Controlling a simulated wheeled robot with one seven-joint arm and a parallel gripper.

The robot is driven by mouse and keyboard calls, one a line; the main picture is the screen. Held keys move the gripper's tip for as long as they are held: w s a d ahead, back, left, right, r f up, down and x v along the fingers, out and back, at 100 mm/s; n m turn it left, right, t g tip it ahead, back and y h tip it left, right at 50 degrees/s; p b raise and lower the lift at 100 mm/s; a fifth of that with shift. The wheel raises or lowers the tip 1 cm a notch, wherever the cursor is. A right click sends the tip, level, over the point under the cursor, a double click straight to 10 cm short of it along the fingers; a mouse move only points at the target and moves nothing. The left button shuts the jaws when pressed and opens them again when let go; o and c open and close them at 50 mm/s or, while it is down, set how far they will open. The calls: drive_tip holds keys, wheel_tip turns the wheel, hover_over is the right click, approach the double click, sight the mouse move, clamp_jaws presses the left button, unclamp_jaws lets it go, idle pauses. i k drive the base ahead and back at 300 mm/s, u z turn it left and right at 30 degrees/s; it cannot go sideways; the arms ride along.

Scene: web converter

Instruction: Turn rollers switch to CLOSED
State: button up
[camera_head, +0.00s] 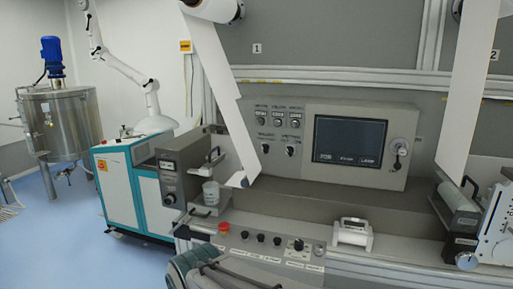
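The grey control box (350,176) of the web converter stands at the middle right, with a dark screen (351,140) on its face. Left of the screen are two small dark rotary switches, one on the left (265,148) and one on the right (291,151), with small labels above them.
A white web strip (228,110) hangs just left of the switches; another (470,90) hangs at the right. A lower ledge carries several knobs (260,238) and a red button (223,227). A white handled device (353,235) sits on the ledge. Blue floor (70,240) is open at left.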

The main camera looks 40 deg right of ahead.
sight(265, 146)
drive_tip(key=z, duration=0.95)
drive_tip(key=i, duration=0.9)
drive_tip(key=z, duration=0.8)
